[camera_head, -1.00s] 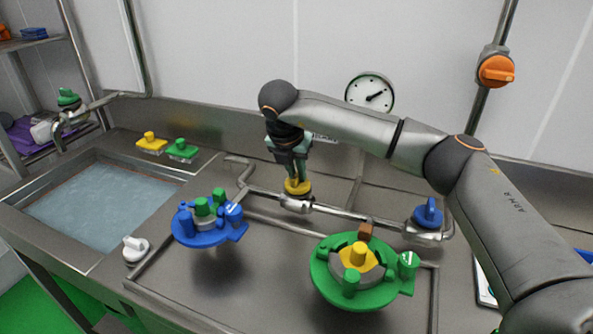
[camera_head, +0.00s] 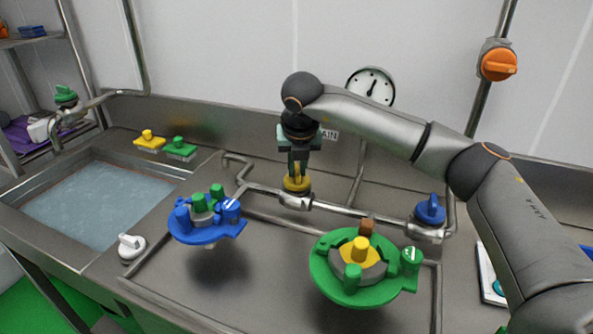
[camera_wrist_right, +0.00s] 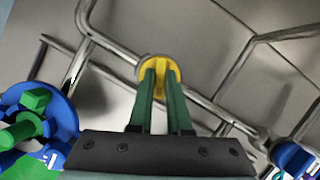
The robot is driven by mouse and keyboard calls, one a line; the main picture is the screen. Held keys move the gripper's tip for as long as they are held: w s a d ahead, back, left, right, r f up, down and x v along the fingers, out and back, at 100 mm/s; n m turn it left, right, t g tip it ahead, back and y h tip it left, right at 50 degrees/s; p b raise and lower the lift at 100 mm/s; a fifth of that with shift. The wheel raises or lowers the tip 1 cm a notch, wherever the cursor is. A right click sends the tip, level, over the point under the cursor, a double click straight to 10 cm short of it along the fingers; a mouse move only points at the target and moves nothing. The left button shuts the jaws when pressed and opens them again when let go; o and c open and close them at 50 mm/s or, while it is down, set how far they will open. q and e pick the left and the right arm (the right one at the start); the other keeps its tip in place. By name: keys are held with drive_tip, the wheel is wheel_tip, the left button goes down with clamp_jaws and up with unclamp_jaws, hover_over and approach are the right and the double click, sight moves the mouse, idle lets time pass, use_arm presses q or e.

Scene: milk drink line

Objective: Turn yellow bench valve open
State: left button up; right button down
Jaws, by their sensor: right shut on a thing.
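The yellow bench valve (camera_head: 296,184) sits on the steel pipe at the back of the bench. It also shows in the right wrist view (camera_wrist_right: 160,64), as a round yellow knob with a raised bar. My right gripper (camera_head: 298,172) reaches down onto it from above. Its two green fingers (camera_wrist_right: 160,78) are shut on the valve's bar, one on each side, and hide part of it. My left gripper is in neither view.
A blue valve (camera_head: 430,211) stands on the same pipe to the right. A blue round fixture (camera_head: 208,236) and a green round fixture (camera_head: 325,278) stand in front. A water-filled sink (camera_head: 95,205) is at the left. A dial gauge (camera_head: 371,86) hangs behind my right arm.

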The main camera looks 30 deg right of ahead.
drive_tip(key=n+y, duration=0.1)
drive_tip(key=n, duration=0.2)
drive_tip(key=shift+d+t, duration=0.15)
drive_tip(key=shift+t, duration=0.15)
drive_tip(key=shift+n+y, duration=0.4)
drive_tip(key=shift+n, duration=0.4)
drive_tip(key=shift+d+r+n+y+p, duration=0.1)
drive_tip(key=shift+n+y+p, duration=0.25)
drive_tip(key=shift+n, duration=0.65)
drive_tip(key=n+y+p, duration=0.1)
drive_tip(key=n, duration=0.1)
drive_tip(key=shift+n, duration=0.3)
drive_tip(key=shift+n+g+y+p, duration=0.5)
drive_tip(key=shift+n+p, duration=0.3)
drive_tip(key=shift+n, duration=0.4)
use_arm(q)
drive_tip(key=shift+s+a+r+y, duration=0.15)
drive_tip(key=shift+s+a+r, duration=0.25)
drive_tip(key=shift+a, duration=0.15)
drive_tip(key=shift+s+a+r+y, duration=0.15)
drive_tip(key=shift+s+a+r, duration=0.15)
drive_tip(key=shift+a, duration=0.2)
use_arm(e)
drive_tip(key=shift+w+d+n, duration=0.1)
drive_tip(key=shift+n, duration=0.4)
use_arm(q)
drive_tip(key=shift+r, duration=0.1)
